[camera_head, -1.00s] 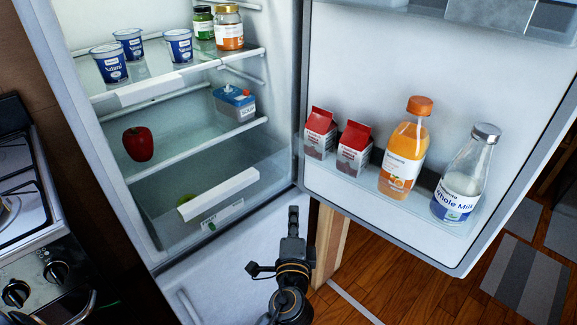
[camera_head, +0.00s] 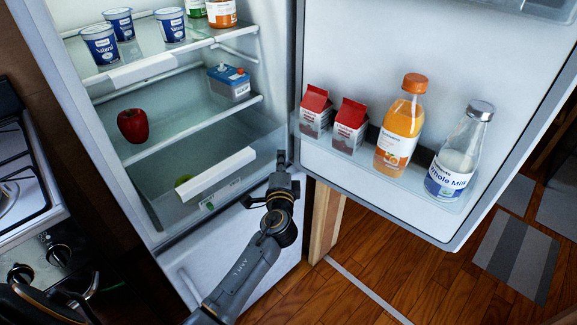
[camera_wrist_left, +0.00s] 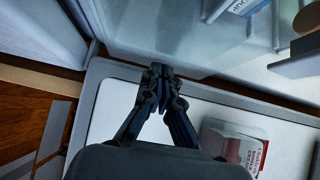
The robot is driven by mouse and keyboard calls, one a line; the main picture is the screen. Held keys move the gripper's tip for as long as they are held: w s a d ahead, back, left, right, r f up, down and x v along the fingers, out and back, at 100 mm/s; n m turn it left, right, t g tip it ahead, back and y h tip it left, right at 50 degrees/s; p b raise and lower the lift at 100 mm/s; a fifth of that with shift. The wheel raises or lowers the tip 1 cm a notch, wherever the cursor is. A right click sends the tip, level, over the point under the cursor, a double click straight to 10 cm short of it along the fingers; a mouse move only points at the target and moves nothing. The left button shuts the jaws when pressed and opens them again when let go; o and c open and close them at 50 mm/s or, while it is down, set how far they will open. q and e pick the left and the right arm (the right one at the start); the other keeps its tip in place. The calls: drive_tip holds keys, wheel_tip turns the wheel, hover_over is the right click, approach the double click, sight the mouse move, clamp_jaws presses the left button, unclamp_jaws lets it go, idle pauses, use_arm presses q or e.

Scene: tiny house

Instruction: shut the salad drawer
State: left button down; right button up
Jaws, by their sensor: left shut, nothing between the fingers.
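The salad drawer (camera_head: 215,177) is the clear bin at the bottom of the open fridge, with a white front handle strip. It appears pulled out somewhat, and a green round item (camera_head: 183,181) shows inside it. My left gripper (camera_head: 281,158) is shut and empty, pointing up at the right of the drawer front, near the fridge's hinge-side edge. I cannot tell whether it touches the drawer. In the left wrist view its closed fingers (camera_wrist_left: 160,72) show over the door's inner side. My right gripper is not clearly visible; a dark arm part shows at the bottom left.
The open fridge door (camera_head: 380,45) stands to the right, its shelf holding red cartons (camera_head: 349,126), orange juice (camera_head: 400,130) and milk (camera_head: 457,160). A red apple (camera_head: 133,126) and a blue-grey box (camera_head: 229,84) sit on the shelf above the drawer. A stove (camera_head: 30,200) is at left.

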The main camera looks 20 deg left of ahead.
sight(268, 156)
use_arm(q)
drive_tip(key=shift+w+a, duration=0.1)
drive_tip(key=shift+a, duration=0.1)
drive_tip(key=a, duration=0.1)
drive_tip(key=w+a, duration=0.1)
drive_tip(key=a, duration=0.2)
drive_tip(key=shift+w+a, duration=0.15)
drive_tip(key=shift+w, duration=0.2)
drive_tip(key=w+a, duration=0.1)
drive_tip(key=a, duration=0.1)
drive_tip(key=w+a, duration=0.1)
drive_tip(key=a, duration=0.2)
drive_tip(key=w+a+b, duration=0.1)
drive_tip(key=a, duration=0.1)
drive_tip(key=shift+w+a, duration=0.1)
drive_tip(key=shift+a, duration=0.2)
drive_tip(key=shift+w+a, duration=0.1)
drive_tip(key=shift+a, duration=0.25)
drive_tip(key=shift+r, duration=0.2)
use_arm(e)
drive_tip(key=w+r, duration=0.2)
drive_tip(key=w, duration=0.1)
drive_tip(key=shift+r, duration=0.4)
use_arm(q)
drive_tip(key=shift+a, duration=0.1)
use_arm(e)
drive_tip(key=shift+s, duration=0.1)
